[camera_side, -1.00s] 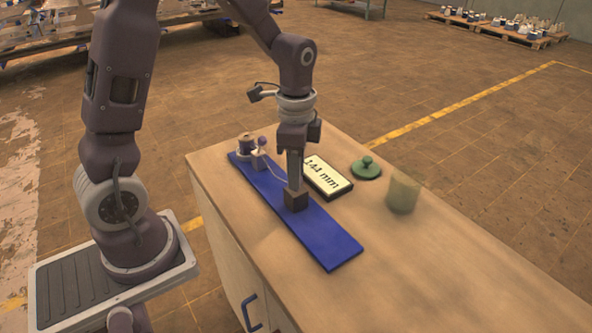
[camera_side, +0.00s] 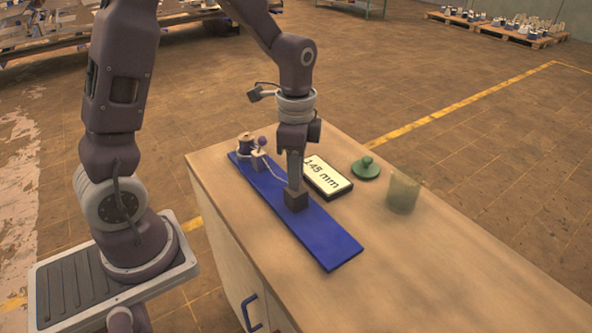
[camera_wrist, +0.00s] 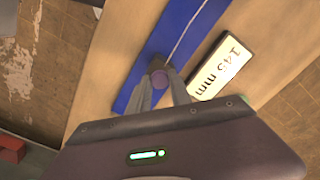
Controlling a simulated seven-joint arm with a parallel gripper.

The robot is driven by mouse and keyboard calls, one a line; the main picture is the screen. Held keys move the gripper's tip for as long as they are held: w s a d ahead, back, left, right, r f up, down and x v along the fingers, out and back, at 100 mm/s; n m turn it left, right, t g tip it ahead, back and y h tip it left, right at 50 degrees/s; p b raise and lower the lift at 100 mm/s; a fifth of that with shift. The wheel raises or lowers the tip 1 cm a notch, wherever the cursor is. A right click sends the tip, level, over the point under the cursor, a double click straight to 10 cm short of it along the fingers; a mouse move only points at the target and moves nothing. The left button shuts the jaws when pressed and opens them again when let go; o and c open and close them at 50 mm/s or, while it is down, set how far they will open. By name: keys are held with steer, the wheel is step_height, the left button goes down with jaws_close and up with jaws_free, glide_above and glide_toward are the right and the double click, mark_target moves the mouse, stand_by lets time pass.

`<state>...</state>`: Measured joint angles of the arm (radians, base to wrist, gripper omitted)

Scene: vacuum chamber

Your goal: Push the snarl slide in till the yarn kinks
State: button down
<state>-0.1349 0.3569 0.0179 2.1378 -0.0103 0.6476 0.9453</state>
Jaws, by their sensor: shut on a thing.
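The blue base board (camera_side: 328,245) lies along the bench top. A dark square slide block (camera_side: 297,200) sits on it near the middle. My gripper (camera_side: 295,184) is lowered onto the block; in the wrist view its fingers (camera_wrist: 162,90) are closed around a purple knob (camera_wrist: 159,79). A thin pale yarn (camera_side: 277,171) runs from the block to a small pale post (camera_side: 259,160) with a purple ball; in the wrist view the yarn (camera_wrist: 183,40) looks nearly straight. A spool (camera_side: 246,143) stands at the board's far end. A display (camera_side: 329,178) reads 145 mm.
A green lidded knob piece (camera_side: 366,168) and a translucent green cup (camera_side: 403,194) stand right of the display on the wooden bench (camera_side: 430,270). The display lies close beside the board. The bench's near right is clear.

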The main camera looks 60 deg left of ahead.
stand_by(0.4)
steer(key=shift+a, duration=0.75)
steer(key=c, duration=1.2)
jaws_free()
step_height(320, 180, up, 7)
steer(key=shift+r, duration=0.1)
steer(key=s+d+r+n+t, duration=0.2)
steer(key=s+n, duration=0.1)
steer(key=s, duration=0.2)
steer(key=s+d+r+n+t, duration=0.1)
steer(key=s+d+r+n, duration=0.1)
steer(key=s, duration=0.4)
steer(key=s+d+r+n+t, duration=0.2)
steer(key=s+r+n, duration=0.1)
steer(key=s, duration=0.3)
steer(key=shift+d+r+n+t, duration=0.1)
steer(key=shift+r+n+t, duration=0.2)
steer(key=shift+n, duration=0.2)
